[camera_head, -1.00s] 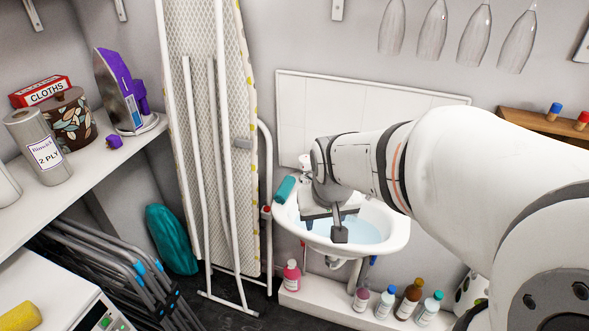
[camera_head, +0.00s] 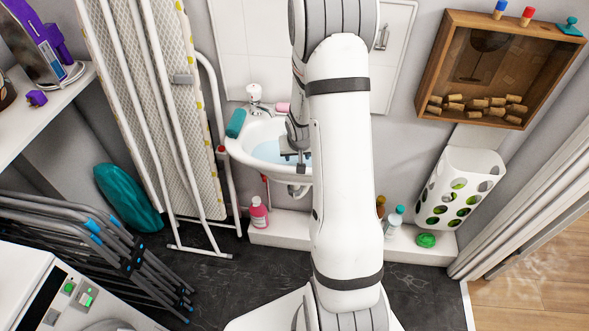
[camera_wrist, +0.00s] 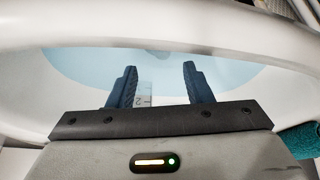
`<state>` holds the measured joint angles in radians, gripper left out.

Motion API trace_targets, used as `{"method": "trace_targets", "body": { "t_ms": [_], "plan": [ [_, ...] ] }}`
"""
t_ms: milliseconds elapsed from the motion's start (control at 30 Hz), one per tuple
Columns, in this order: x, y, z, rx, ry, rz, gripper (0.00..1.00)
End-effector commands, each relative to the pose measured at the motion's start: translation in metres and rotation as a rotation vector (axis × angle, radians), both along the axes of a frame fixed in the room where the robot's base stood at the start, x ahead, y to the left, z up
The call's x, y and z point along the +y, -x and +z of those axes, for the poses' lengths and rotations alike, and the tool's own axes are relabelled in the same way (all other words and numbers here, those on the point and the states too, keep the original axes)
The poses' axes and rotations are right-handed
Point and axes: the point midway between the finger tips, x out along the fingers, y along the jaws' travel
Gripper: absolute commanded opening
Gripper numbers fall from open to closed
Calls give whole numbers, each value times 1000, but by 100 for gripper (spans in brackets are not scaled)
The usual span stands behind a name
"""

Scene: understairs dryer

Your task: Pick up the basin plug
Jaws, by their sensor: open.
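The white wash basin (camera_head: 236,150) stands against the back wall with pale blue water (camera_head: 268,152) in it. In the wrist view its rim (camera_wrist: 70,32) crosses the top and the water (camera_wrist: 80,65) lies beyond my fingers. My gripper (camera_wrist: 160,68) is open and empty, its two dark blue fingers apart over the basin. In the head view my gripper (camera_head: 301,164) is at the basin's right part, partly hidden by my arm. A small pale piece with markings (camera_wrist: 146,95) shows between the fingers; I cannot tell what it is. I cannot make out the basin plug.
A teal roll (camera_head: 236,122) lies on the basin's left rim, near the tap (camera_head: 256,98). A pink bottle (camera_head: 259,213) stands on the low ledge below. An ironing board (camera_head: 150,110) leans at left. A wooden box of corks (camera_head: 480,60) hangs at right.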

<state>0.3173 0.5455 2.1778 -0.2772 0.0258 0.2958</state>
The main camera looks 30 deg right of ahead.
Motion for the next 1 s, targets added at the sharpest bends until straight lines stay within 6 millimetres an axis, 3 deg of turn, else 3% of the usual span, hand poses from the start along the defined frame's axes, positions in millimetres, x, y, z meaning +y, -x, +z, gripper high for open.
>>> {"method": "trace_targets", "body": {
  "t_ms": [400, 700, 1000],
  "plan": [
    [-1, -18, -49, 2, 0, 2, 46],
    [-3, -22, -52, 0, 0, 3, 46],
    [-2, -22, -52, 1, 0, 3, 21]
  ]
}}
